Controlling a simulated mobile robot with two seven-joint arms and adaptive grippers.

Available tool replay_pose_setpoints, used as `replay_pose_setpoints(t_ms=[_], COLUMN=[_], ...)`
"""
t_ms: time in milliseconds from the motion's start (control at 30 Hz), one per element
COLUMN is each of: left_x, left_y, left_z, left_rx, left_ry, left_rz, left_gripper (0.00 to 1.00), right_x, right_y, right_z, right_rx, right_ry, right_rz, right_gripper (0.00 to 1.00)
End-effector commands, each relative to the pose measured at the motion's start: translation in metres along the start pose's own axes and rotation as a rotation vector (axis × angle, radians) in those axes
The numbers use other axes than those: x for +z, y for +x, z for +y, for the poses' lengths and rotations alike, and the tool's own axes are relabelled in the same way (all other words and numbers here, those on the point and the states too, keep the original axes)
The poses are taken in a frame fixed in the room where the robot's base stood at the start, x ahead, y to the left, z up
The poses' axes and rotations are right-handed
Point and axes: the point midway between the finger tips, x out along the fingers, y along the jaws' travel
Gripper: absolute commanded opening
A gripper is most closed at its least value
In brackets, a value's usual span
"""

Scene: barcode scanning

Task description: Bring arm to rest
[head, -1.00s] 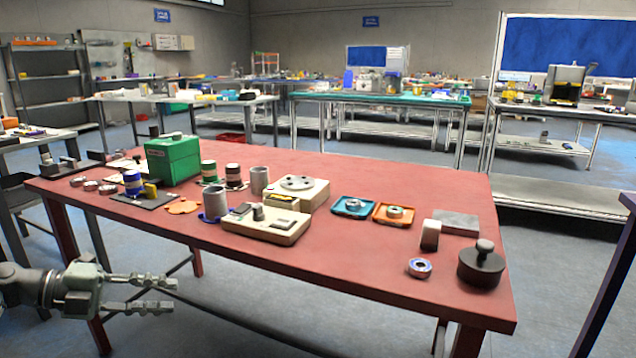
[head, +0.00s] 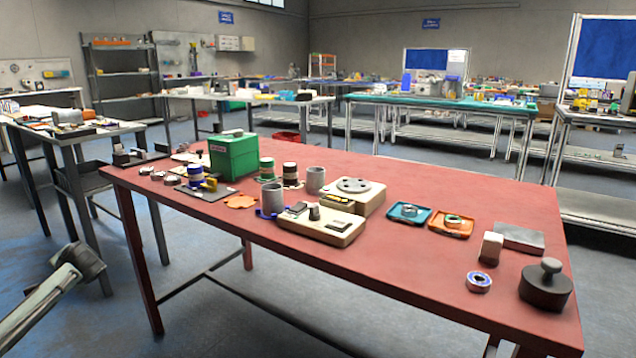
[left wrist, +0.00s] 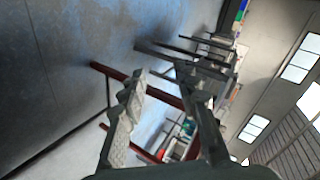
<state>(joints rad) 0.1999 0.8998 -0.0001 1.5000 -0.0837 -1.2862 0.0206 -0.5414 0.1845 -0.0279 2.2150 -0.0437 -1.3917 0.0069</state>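My left gripper (left wrist: 162,72) is open in the left wrist view, with a clear gap between its fingers and nothing held. It points out over the floor, apart from the red table (left wrist: 107,72), which shows tilted behind the fingers. My right arm and gripper are in neither view.
The red table holds a green box (head: 234,156), a beige device (head: 320,224), a grey cup (head: 272,197), a blue tray (head: 408,213), an orange tray (head: 450,224) and a dark round weight (head: 545,288). Another bench (head: 75,130) stands at left. Floor left of the table is free.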

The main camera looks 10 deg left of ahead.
Motion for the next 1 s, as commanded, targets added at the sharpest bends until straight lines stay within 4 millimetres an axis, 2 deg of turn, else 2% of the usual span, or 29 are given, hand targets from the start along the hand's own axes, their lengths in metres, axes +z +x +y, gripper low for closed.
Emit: replay_pose_setpoints(t_ms=[67, 100, 267, 467, 567, 600, 700, 800, 1000], left_x=[0.028, 0.030, 0.040, 0.069, 0.094, 0.105, 0.134, 0.158, 0.191], left_y=[-0.002, -0.006, -0.026, -0.070, -0.107, -0.126, -0.172, -0.213, -0.275], left_z=[0.011, 0.032, 0.098, 0.196, 0.254, 0.276, 0.322, 0.352, 0.383], left_rx=[0.045, 0.070, 0.153, 0.298, 0.399, 0.443, 0.549, 0.634, 0.751], left_ry=[0.005, 0.021, 0.061, 0.108, 0.123, 0.126, 0.121, 0.105, 0.063], left_rz=[-0.118, -0.107, -0.076, -0.044, -0.030, -0.026, -0.022, -0.025, -0.040], left_gripper=[0.31, 0.31, 0.31, 0.31, 0.31, 0.31, 0.31, 0.31, 0.31], right_x=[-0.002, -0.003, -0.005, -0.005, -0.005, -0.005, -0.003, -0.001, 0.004], right_y=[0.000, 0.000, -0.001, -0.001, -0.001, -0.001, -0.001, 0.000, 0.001], right_z=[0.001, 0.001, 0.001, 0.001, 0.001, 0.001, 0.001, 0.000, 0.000], right_rx=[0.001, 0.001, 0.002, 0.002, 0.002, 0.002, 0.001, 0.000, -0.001], right_ry=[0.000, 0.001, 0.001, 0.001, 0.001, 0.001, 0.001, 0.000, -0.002], right_rz=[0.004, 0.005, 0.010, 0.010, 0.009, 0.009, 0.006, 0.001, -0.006], right_gripper=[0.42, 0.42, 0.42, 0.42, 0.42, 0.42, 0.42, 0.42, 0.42])
